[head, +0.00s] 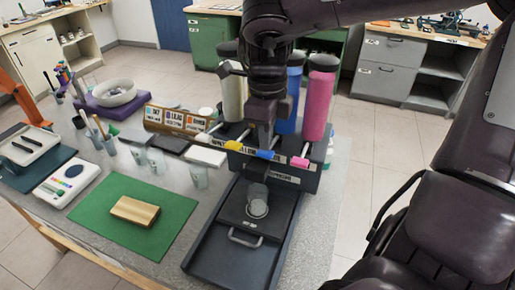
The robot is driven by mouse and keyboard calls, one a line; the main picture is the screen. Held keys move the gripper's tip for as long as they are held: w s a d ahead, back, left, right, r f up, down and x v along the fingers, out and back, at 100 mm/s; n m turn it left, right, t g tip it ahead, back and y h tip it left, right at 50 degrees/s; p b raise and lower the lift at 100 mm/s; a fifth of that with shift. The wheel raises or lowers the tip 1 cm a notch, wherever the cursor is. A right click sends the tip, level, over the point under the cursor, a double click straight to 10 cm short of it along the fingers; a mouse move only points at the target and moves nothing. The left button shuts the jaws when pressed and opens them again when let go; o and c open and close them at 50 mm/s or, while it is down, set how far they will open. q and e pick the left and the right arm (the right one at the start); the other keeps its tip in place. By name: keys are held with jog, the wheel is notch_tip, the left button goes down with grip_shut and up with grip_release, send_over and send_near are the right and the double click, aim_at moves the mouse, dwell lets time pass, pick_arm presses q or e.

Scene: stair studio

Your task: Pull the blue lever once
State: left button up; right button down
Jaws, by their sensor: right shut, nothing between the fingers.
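A dispenser (291,176) on the table has a yellow lever (232,145), a blue lever (268,155) and a pink lever (299,162) in a row, with cream, blue and pink cylinders behind. My right gripper (264,147) reaches down from above, in front of the cylinders. It is shut, with nothing in it. Its tips are at or just behind the blue lever; I cannot tell whether they touch. The gripper covers part of the dispenser's middle. My left gripper is not in view.
A grey cup (257,208) stands below the levers, on a dark tray (215,262) with a handle. A green mat (165,201) with a wooden block (134,211) lies to the left. A white scale (67,184) is farther left.

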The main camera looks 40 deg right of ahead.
aim_at(266, 152)
jog(key=shift+f+b, duration=1.65)
jog(key=shift+f, duration=1.2)
jog(key=shift+r, duration=0.1)
jog(key=shift+r+p, duration=2.85)
jog(key=shift+r, duration=0.1)
notch_tip(266, 152, up, 6)
jog(key=p, duration=0.6)
